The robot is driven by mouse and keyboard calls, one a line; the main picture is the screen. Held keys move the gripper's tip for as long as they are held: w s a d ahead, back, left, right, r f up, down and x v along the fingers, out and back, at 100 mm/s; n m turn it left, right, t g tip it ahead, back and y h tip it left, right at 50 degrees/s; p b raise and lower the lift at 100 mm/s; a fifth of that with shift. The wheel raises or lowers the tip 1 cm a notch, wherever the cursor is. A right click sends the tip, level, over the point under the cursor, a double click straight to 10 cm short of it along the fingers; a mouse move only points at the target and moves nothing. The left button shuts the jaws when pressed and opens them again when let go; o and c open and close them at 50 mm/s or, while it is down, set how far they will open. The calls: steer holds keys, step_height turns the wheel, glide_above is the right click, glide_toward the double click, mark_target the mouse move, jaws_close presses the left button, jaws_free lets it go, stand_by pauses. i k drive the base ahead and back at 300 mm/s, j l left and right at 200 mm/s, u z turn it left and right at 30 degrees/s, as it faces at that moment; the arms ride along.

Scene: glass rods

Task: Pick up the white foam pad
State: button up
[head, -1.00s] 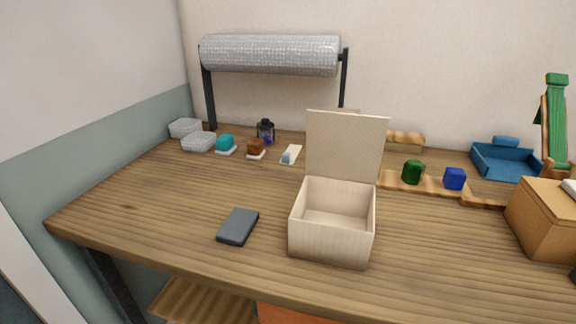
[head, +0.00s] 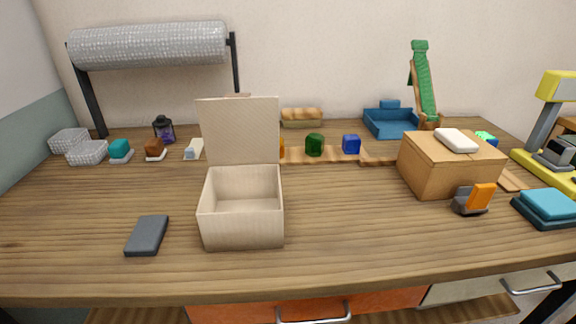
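A white, rounded block that looks like the foam pad (head: 456,140) lies flat on top of a closed brown cardboard box (head: 440,172) at the right of the table. Its whole top shows and nothing covers it. My gripper is not in the head view.
An open, empty cream box (head: 243,222) with its lid raised stands at the front centre. A dark grey pad (head: 147,236) lies left of it. Clear wood lies between the boxes.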

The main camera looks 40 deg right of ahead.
mark_target(458, 143)
steer(key=l+z, duration=0.1)
steer(key=z, duration=0.25)
steer(key=l+z, duration=0.1)
steer(key=z, duration=0.65)
steer(key=i+l, duration=0.05)
